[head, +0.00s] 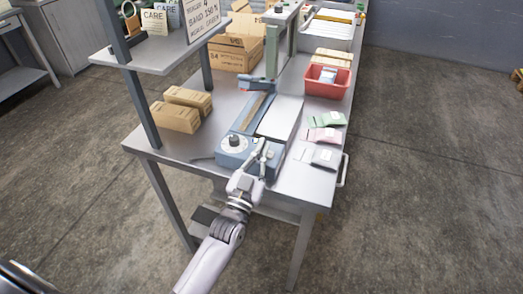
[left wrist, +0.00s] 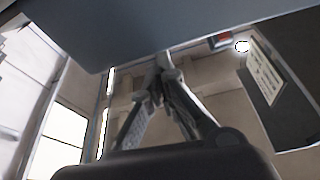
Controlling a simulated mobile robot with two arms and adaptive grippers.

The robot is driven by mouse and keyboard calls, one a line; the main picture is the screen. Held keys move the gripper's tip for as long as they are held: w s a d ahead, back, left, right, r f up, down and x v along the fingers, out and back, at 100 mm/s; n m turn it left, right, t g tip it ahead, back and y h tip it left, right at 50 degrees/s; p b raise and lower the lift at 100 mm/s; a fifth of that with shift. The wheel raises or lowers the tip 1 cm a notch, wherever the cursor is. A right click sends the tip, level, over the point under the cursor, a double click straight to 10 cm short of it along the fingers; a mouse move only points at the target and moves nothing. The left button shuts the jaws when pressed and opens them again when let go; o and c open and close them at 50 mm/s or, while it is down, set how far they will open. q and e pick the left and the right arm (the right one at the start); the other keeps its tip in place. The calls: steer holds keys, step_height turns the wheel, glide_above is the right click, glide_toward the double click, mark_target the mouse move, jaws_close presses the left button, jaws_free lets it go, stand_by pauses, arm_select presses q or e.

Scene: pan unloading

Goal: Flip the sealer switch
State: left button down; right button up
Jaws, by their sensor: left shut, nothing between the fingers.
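The sealer (head: 227,158) is a long blue-grey machine at the near end of the metal table, with a dark dial (head: 234,141) on its front left. My left gripper (head: 262,146) is at the sealer's front right corner, fingers shut and empty. In the left wrist view, the fingertips (left wrist: 163,64) meet at the edge of a large blue-grey surface (left wrist: 150,28), apparently the sealer. Contact cannot be told. A small red and blue part (left wrist: 220,40) shows beyond that edge; I cannot tell whether it is the switch. In the head view the gripper covers that corner, and no switch is clear.
Green, pink and grey pouches (head: 323,136) lie right of the sealer. A red bin (head: 328,81) stands behind them. Brown boxes (head: 180,111) stand at left, below a raised shelf (head: 165,60). A metal post (head: 272,53) rises behind the sealer.

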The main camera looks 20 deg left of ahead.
arm_select(q)
steer(key=shift+a+f, duration=0.1)
steer(key=shift+f, duration=0.5)
steer(key=shift+f+n, duration=0.3)
steer(key=shift+n, duration=0.1)
steer(key=shift+s+a+n+y, duration=0.1)
steer(key=shift+a+n+y, duration=0.05)
steer(key=shift+n+y, duration=0.3)
steer(key=shift+f, duration=0.1)
